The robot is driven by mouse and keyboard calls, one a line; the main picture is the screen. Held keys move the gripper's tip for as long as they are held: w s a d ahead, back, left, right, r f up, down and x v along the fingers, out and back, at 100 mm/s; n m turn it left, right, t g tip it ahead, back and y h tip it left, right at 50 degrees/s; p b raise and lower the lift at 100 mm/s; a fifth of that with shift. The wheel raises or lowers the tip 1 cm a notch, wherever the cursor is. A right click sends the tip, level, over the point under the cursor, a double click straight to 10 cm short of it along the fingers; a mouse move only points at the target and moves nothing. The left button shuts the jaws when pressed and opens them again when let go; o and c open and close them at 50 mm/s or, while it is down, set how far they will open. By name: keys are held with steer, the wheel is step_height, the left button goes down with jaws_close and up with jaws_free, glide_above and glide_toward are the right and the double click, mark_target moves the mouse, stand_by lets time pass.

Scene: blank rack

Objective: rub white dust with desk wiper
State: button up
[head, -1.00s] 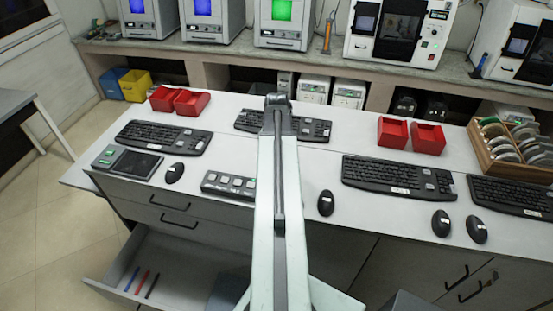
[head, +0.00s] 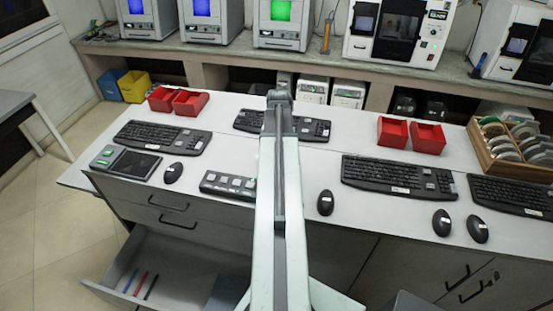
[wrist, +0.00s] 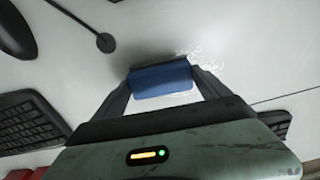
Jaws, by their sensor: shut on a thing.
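In the wrist view, a blue desk wiper (wrist: 162,82) sits between the two dark fingers of my gripper (wrist: 163,80), which is shut on it. The wiper is close over the pale desk top (wrist: 240,65), with a dark shadow beside it; I cannot tell if it touches. White dust (wrist: 208,66) shows as thin specks and streaks along the wiper's far edge and right side. The wiper hides part of that patch. In the head view, my arm hides the gripper, and neither wiper nor dust can be made out.
Keyboards (head: 398,175) and mice (head: 326,203) are spread over the desk. Red bins (head: 409,136) stand at the back. A wooden rack of discs (head: 488,160) is at right. A drawer (head: 160,283) hangs open at lower left. A dark round base with a rod (wrist: 105,42) is near the wiper.

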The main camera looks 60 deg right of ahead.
steer(key=shift+w+d+f, duration=0.1)
steer(key=shift+w+d, duration=0.15)
steer(key=shift+d, duration=0.5)
steer(key=shift+w+d+f, duration=0.1)
steer(key=shift+w+d, duration=0.1)
steer(key=shift+d, duration=0.55)
steer(key=shift+w+d+r, duration=0.1)
steer(key=shift+w+d, duration=0.2)
steer(key=shift+d, duration=0.65)
steer(key=shift+w+d+r, duration=0.1)
steer(key=shift+w+d, duration=0.15)
steer(key=shift+d, duration=0.7)
steer(key=shift+w+a+f, duration=0.1)
steer(key=shift+w+a, duration=0.15)
steer(key=shift+w, duration=0.3)
steer(key=shift+w+a+f, duration=0.1)
steer(key=shift+w+a, duration=0.15)
steer(key=shift+w, duration=0.3)
steer(key=shift+s+a+r, duration=0.1)
steer(key=shift+s+a, duration=0.15)
steer(key=shift+a, duration=0.55)
steer(key=shift+s+a, duration=0.25)
steer(key=shift+a, duration=0.5)
steer(key=shift+a, duration=0.1)
